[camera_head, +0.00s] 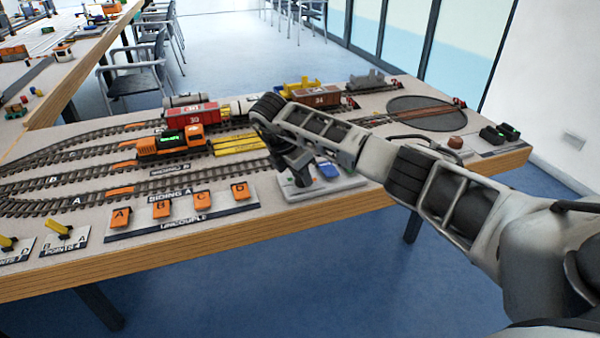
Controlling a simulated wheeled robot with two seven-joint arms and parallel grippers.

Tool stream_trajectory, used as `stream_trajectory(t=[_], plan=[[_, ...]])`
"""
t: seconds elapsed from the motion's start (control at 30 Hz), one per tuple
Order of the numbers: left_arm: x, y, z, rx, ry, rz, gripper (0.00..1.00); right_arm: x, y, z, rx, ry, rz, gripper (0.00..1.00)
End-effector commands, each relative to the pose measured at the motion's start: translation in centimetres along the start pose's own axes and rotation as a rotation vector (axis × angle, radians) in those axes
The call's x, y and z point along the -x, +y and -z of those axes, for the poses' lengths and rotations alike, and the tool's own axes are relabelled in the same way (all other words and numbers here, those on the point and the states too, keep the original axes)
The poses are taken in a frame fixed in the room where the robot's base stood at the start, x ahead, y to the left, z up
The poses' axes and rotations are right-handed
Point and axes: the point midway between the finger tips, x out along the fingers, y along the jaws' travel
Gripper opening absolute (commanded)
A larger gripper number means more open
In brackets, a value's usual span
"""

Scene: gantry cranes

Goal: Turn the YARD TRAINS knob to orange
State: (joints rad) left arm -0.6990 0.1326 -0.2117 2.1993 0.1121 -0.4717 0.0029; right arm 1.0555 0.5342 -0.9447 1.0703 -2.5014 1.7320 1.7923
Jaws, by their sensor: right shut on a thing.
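A pale control plate (345,183) sits at the table's front edge, right of the uncouple buttons. A dark teal, round part (328,170) shows on it beside my gripper. My right arm reaches in from the right, and my right gripper (300,178) points down at the left part of this plate. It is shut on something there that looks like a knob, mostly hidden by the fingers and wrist. I cannot read YARD TRAINS or see the knob's colour setting. My left gripper is not in view.
Orange uncouple buttons (162,209) and yellow points levers (56,227) line the front edge. A round turntable (425,111) lies at the right. Chairs (135,72) stand behind.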

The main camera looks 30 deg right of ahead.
Motion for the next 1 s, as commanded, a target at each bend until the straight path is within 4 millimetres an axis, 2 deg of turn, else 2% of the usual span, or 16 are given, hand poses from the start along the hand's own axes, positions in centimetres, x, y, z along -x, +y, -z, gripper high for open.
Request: stream_trajectory(t=[0.03,0.1,0.47,0.67,1.0], plan=[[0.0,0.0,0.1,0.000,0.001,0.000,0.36,0.0,0.0,-0.1,0.000,0.000,-0.001,0.35],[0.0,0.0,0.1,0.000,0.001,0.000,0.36,0.0,0.0,0.0,0.000,0.000,-0.002,0.51],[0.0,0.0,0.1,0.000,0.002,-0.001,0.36,0.5,0.0,0.0,0.001,0.000,-0.002,0.51],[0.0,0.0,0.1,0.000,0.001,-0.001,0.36,3.8,0.1,-0.1,0.002,-0.001,-0.007,0.51],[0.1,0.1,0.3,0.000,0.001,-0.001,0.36,12.1,0.1,-0.1,0.001,-0.002,-0.006,0.51]])
